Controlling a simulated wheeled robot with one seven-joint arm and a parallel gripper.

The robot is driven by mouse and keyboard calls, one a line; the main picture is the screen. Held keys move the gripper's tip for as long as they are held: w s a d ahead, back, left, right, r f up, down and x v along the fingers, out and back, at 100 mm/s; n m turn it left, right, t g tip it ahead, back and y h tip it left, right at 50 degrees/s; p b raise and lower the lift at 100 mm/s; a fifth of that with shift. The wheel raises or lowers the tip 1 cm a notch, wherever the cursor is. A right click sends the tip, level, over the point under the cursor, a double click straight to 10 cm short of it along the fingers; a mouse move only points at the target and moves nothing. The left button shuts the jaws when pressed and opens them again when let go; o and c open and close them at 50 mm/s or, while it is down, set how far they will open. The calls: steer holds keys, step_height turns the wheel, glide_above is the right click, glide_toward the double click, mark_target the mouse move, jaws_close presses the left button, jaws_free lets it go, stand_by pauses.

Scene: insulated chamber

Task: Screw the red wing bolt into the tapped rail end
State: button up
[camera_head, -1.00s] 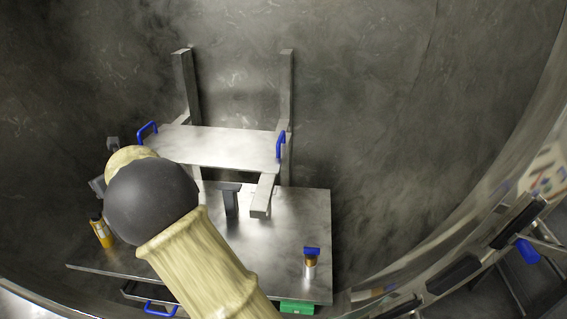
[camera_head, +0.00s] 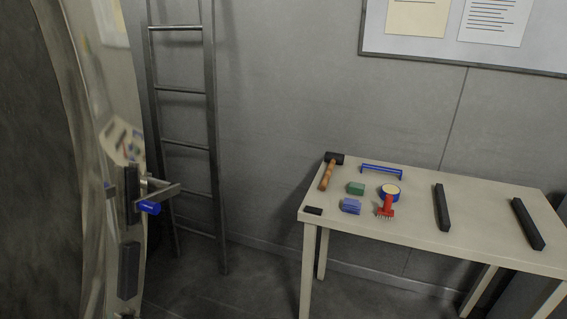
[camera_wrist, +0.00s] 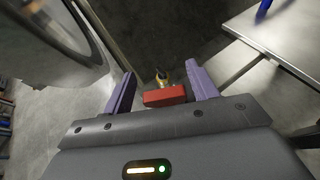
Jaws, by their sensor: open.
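My gripper (camera_wrist: 160,73) shows in the wrist view with its two purple fingers apart. A red bar (camera_wrist: 165,96) with a brass-coloured part and a dark tip beyond it lies between the fingers; it looks like the red wing bolt. The brass part points away from my gripper. I see a gap between the bar and the left finger; contact on the right is unclear. The tapped rail end cannot be made out, and whether the bolt sits in anything is unclear. Neither my gripper nor the bolt shows in the head view.
A metal plate (camera_wrist: 285,35) is at the wrist view's upper right. In the head view, a bench (camera_head: 470,215) holds a hammer (camera_head: 328,172), a blue handle (camera_head: 381,168), a red tool (camera_head: 386,207) and dark bars. A ladder (camera_head: 185,145) stands beside the chamber's latch (camera_head: 149,207).

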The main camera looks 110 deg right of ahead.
steer(key=shift+w+d+f, duration=0.15)
steer(key=shift+d+f, duration=0.15)
steer(key=shift+d, duration=0.05)
steer(key=c, duration=0.6)
steer(key=shift+a, duration=0.1)
steer(key=shift+c, duration=0.4)
